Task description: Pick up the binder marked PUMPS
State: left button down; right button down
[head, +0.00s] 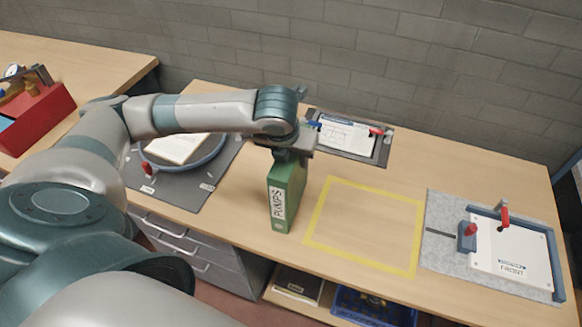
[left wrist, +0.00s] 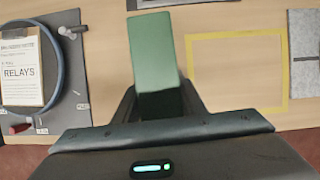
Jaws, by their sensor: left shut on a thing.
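The green binder (head: 289,192) stands upright near the front edge of the table, and its white spine label reads PUMPS. My left gripper (head: 291,151) comes down from above and is shut on the top part of the binder. In the left wrist view the binder (left wrist: 155,55) sits between the two dark fingers of my left gripper (left wrist: 158,104). I cannot tell whether the binder's bottom touches the table. My right gripper is in neither view.
A yellow taped square (head: 416,240) lies empty right of the binder. A grey mat (head: 440,210) with a white FRONT plate (head: 508,255) is farther right. A clipboard (head: 346,137) lies behind. A round fixture (head: 217,150) with a RELAYS sheet (left wrist: 22,72) is left. A red box (head: 38,118) stands far left.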

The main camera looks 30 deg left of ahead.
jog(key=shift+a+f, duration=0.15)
